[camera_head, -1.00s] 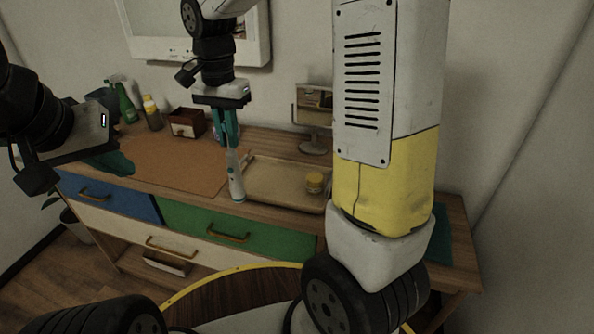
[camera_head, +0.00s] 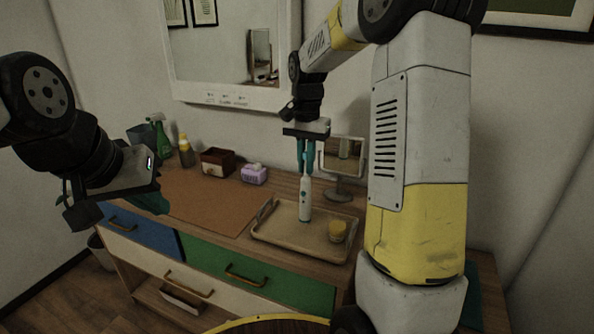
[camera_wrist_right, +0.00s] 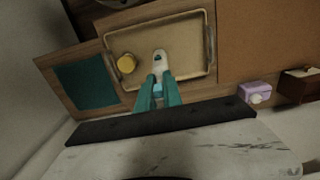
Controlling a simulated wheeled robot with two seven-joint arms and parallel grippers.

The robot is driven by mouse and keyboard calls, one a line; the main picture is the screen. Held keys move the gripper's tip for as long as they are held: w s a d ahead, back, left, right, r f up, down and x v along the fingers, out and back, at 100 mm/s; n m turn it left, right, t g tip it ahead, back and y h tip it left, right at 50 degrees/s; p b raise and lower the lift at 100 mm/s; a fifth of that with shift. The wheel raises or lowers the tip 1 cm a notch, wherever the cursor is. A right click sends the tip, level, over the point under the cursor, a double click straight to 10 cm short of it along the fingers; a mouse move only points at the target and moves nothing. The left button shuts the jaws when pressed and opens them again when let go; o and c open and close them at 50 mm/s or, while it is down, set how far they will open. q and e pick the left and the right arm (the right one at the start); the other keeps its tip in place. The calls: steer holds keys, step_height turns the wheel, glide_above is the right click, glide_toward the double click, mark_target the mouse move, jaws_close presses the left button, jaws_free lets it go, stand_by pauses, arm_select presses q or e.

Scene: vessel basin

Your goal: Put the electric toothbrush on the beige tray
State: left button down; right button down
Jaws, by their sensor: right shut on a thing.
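The electric toothbrush (camera_head: 305,203), white with a teal button, is held upright by my right gripper (camera_head: 305,160). The gripper's teal fingers are shut on its upper part. In the head view the toothbrush is over the beige tray (camera_head: 270,238); I cannot tell whether its base touches the tray floor. The right wrist view shows the toothbrush (camera_wrist_right: 160,60) between the fingers (camera_wrist_right: 158,88), above the tray (camera_wrist_right: 190,28). My left gripper (camera_head: 150,200) is at the left, in front of the dresser; its fingers are partly hidden, so its opening cannot be told.
A yellow jar (camera_head: 338,232) stands on the tray's right part. A small mirror (camera_head: 342,160) stands behind the tray. A purple box (camera_head: 254,174), a brown box (camera_head: 217,162) and bottles (camera_head: 186,152) stand along the back left. A brown mat (camera_head: 205,195) lies clear left of the tray.

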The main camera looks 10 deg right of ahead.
mark_target(307, 177)
steer(key=shift+w+d+f, duration=0.1)
steer(key=shift+d+f, duration=0.05)
steer(key=shift+f, duration=0.75)
steer(key=shift+w+d+f, duration=0.1)
steer(key=shift+f, duration=0.9)
steer(key=c, duration=1.5)
jaws_free()
step_height(307, 177, up, 12)
steer(key=s+a+n+t+y, duration=0.2)
steer(key=s+n+t, duration=0.4)
steer(key=s, duration=1.8)
steer(key=shift+s+a+n, duration=0.15)
steer(key=shift+s+n, duration=0.05)
steer(key=shift+n, duration=0.5)
